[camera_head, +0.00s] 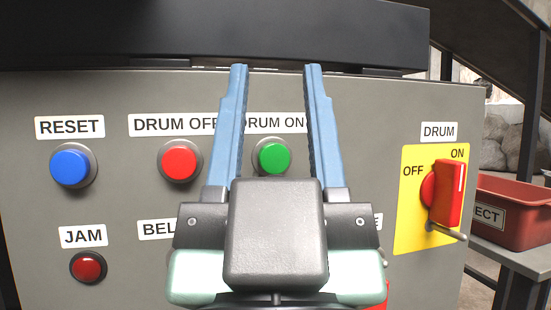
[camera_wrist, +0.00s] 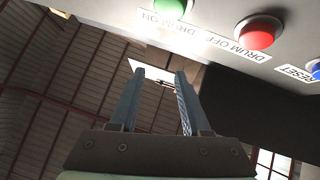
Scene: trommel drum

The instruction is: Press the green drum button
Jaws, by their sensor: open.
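The green drum button (camera_head: 273,157) sits under the "DRUM ON" label on the grey control panel (camera_head: 120,205). In the head view it shows between the two blue fingers of my gripper (camera_head: 276,68). My gripper is open and empty, and its fingers point upward past the button. In the wrist view the green button (camera_wrist: 168,7) is at the top edge, partly cut off, and the gripper fingers (camera_wrist: 158,72) point up below it, apart from it. The fingers cover part of the "DRUM OFF" and "DRUM ON" labels.
A red drum-off button (camera_head: 180,162) is left of the green one, then a blue reset button (camera_head: 72,167). A dark red jam light (camera_head: 88,267) is below. A red rotary switch (camera_head: 446,194) is at right. A red bin (camera_head: 513,212) stands beyond the panel.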

